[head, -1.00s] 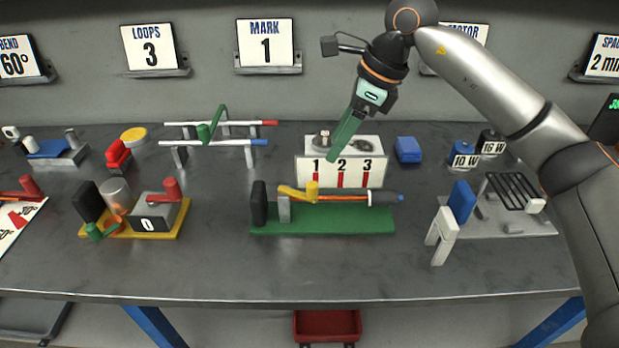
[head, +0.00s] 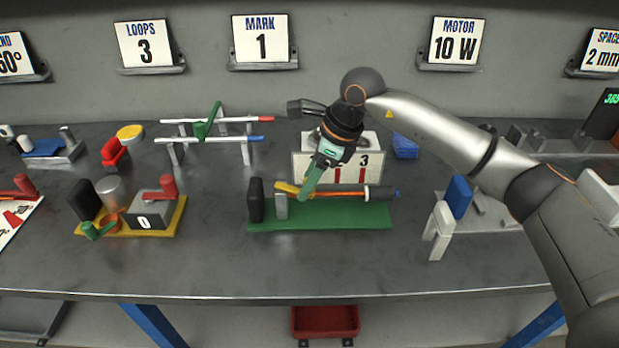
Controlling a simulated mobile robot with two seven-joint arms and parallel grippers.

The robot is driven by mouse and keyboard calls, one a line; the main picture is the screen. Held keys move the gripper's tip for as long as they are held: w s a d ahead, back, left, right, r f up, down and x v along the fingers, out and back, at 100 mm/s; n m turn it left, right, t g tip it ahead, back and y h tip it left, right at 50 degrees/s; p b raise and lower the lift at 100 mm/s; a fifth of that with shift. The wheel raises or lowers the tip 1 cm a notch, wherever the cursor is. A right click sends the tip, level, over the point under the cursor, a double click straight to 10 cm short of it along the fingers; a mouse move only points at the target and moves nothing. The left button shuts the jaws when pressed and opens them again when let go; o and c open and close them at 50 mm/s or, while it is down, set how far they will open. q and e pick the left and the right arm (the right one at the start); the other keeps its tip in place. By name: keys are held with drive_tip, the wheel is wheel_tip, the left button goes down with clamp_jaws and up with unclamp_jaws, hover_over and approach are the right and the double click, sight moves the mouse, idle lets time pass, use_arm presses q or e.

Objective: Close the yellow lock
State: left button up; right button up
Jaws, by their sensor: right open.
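The yellow lock (head: 286,188) is a short yellow lever on a grey post, on the green base (head: 345,216) at mid table. My right gripper (head: 306,194) points down at the right end of this lever and is open. Its green fingers hide the lever's knob, so I cannot tell whether they touch it. My left gripper is not in view.
A black block (head: 256,200) stands at the left of the green base. The white numbered panel (head: 310,167) is just behind, partly covered by my arm. A white and blue stand (head: 441,230) is to the right. The table front is clear.

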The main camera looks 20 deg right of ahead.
clamp_jaws()
idle(0.3)
idle(1.1)
